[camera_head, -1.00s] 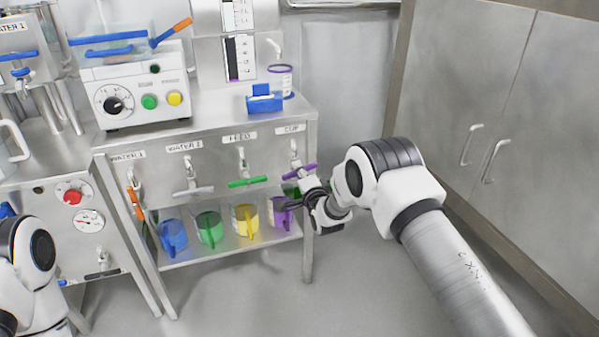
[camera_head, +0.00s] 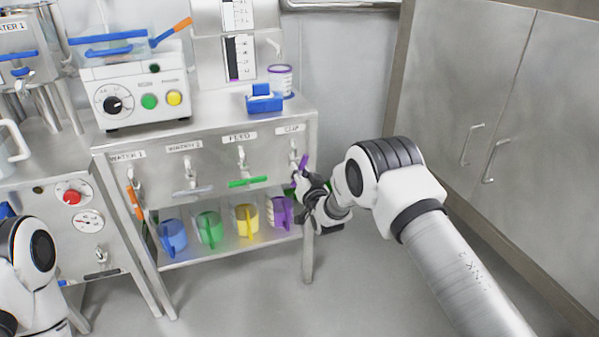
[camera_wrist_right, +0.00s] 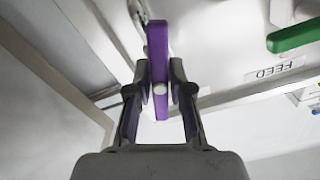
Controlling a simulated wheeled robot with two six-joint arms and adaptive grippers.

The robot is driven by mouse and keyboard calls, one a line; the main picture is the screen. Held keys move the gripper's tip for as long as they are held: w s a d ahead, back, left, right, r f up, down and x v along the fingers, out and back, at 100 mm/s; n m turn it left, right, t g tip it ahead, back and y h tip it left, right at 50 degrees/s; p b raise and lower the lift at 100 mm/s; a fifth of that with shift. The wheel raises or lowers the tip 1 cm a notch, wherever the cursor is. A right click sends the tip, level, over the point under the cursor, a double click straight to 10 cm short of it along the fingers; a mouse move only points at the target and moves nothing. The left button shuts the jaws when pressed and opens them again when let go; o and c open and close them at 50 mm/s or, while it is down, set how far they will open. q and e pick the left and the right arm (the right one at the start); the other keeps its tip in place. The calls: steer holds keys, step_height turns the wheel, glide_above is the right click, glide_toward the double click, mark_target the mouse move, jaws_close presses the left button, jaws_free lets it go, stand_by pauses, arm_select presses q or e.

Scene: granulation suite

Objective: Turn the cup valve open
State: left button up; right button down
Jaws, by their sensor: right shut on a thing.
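The cup valve's purple handle (camera_head: 302,164) sits under the CUP label (camera_head: 290,129) at the right end of the bench front. It now stands steeply, close to upright, in the head view. My right gripper (camera_head: 305,187) is at the handle and partly hides it. In the right wrist view the purple handle (camera_wrist_right: 158,42) runs between the two fingers of the right gripper (camera_wrist_right: 160,88), which are shut on it. The valve body behind is mostly hidden. My left arm shows at the lower left, but its gripper is out of view.
The FEED valve's green handle (camera_head: 248,182) lies level to the left. Purple (camera_head: 281,212), yellow (camera_head: 247,219), green (camera_head: 209,228) and blue (camera_head: 172,236) jugs stand on the shelf below. A bench leg (camera_head: 308,255) is under my gripper. Floor to the right is clear.

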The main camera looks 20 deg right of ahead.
steer(key=shift+n, duration=2.2)
steer(key=c, duration=1)
jaws_free()
steer(key=shift+c, duration=0.2)
steer(key=s, duration=1.2)
steer(key=shift+d, duration=0.2)
